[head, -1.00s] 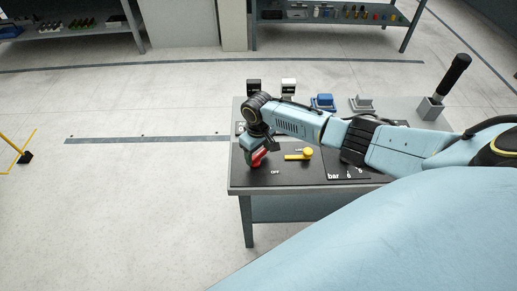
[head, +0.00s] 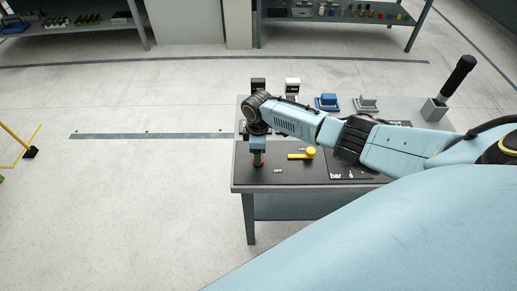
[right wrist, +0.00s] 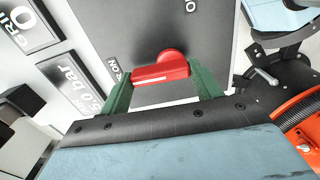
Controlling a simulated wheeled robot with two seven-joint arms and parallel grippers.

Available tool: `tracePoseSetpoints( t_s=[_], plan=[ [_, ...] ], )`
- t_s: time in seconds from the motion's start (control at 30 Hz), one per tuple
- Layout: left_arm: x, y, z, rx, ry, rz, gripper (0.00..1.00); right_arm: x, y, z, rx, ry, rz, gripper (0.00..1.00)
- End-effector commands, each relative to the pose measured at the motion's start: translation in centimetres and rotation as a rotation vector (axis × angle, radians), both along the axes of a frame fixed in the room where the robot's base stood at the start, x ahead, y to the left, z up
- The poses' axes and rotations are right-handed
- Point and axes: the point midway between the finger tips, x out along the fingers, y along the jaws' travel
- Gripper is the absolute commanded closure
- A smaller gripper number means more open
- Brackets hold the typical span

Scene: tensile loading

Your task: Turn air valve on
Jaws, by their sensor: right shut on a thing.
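The red valve handle (right wrist: 162,72) lies on a dark panel in the right wrist view, with its round hub at the upper right end. An ON label (right wrist: 119,72) is printed beside the handle's left end. My right gripper (right wrist: 163,86) has its green fingers at the two ends of the handle and is shut on it. In the head view the right gripper (head: 258,154) points down at the bench's front left, and only a narrow strip of the red handle (head: 258,161) shows under it. My left gripper is not in view.
A black-gripped tool (head: 461,76) stands at the back right.

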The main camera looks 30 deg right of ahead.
Motion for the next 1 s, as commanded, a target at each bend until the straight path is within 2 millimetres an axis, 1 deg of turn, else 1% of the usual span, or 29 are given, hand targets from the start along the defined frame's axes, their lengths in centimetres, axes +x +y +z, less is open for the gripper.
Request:
tracePoseSetpoints(
  t_s=[0.03,0.3,0.63,0.67,0.8,1.0],
  plan=[
    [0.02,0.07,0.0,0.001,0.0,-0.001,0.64,-0.42,-0.18,-0.29,-0.004,0.014,0.012,0.59],
    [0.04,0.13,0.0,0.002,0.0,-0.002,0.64,-0.36,-0.17,-0.27,-0.005,0.013,0.046,0.59],
    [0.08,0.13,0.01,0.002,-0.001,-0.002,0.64,-0.32,-0.2,-0.24,-0.005,0.012,0.047,0.59],
    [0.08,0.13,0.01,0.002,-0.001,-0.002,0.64,-0.32,-0.2,-0.23,-0.006,0.011,0.047,0.32],
    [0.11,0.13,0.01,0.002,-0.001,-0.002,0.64,-0.18,-0.13,-0.14,-0.004,0.008,0.046,0.15],
    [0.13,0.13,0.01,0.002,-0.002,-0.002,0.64,-0.06,-0.05,-0.06,-0.002,0.004,0.046,0.15]
  ],
)
